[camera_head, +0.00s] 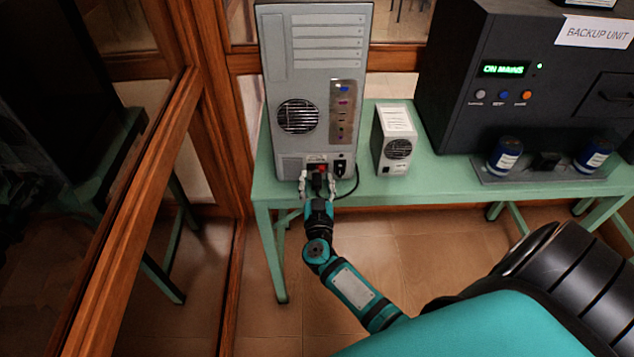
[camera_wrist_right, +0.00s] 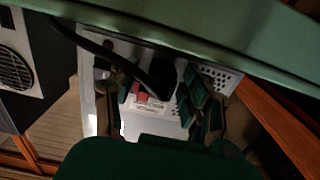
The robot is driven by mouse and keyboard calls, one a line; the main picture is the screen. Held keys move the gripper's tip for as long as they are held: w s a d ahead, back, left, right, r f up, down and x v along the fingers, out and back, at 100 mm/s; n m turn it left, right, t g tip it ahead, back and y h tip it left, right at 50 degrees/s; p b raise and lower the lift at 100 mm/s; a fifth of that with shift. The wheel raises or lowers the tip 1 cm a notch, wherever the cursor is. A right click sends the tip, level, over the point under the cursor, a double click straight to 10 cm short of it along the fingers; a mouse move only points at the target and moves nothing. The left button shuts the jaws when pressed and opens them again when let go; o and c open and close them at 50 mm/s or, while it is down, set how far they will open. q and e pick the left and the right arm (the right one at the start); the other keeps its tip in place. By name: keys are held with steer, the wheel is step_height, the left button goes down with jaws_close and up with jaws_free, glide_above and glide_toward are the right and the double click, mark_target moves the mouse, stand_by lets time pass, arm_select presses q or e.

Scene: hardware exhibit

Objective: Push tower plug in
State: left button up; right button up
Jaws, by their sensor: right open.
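The grey tower (camera_head: 310,100) stands upright on the green table, its back panel facing me. The black tower plug (camera_head: 317,181) is at the lower panel, beside a red switch (camera_head: 322,167). My right gripper (camera_head: 318,187) is open, with its fingers on either side of the plug and close to the panel. The right wrist view shows the dark plug (camera_wrist_right: 160,76) with its cable, the red switch (camera_wrist_right: 143,92) and green finger pads (camera_wrist_right: 193,97). I cannot tell how deep the plug sits or whether the fingers touch it. My left gripper is not in view.
The green table (camera_head: 375,205) has a small grey box (camera_head: 394,140) right of the tower. A black cable (camera_head: 350,187) loops beside the plug. A large dark backup unit (camera_head: 470,110) stands farther right. A wooden frame (camera_head: 215,130) rises close on the left.

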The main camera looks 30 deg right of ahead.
steer(key=v, duration=1.2)
steer(key=s+a+f+n+g+y, duration=0.2)
steer(key=s+a+f+n+y, duration=0.1)
steer(key=f, duration=0.6)
steer(key=s+a+f+n+g+y, duration=0.15)
steer(key=s+a+f+y, duration=0.25)
steer(key=f, duration=0.5)
steer(key=s+a+f+n+g+y, duration=0.1)
steer(key=s+a+f+n+y, duration=0.2)
steer(key=f, duration=0.6)
steer(key=s+d+f+g, duration=0.2)
steer(key=s+f, duration=0.3)
steer(key=s, duration=0.4)
steer(key=s+d+f+g, duration=0.2)
steer(key=s+f+g, duration=0.2)
steer(key=s, duration=0.5)
steer(key=s+d+f+n+g, duration=0.1)
steer(key=s+f+g, duration=0.3)
steer(key=s, duration=0.5)
step_height(320, 180, down, 3)
steer(key=shift+d+r+h, duration=0.2)
steer(key=shift+d+h, duration=0.2)
steer(key=shift+d, duration=0.15)
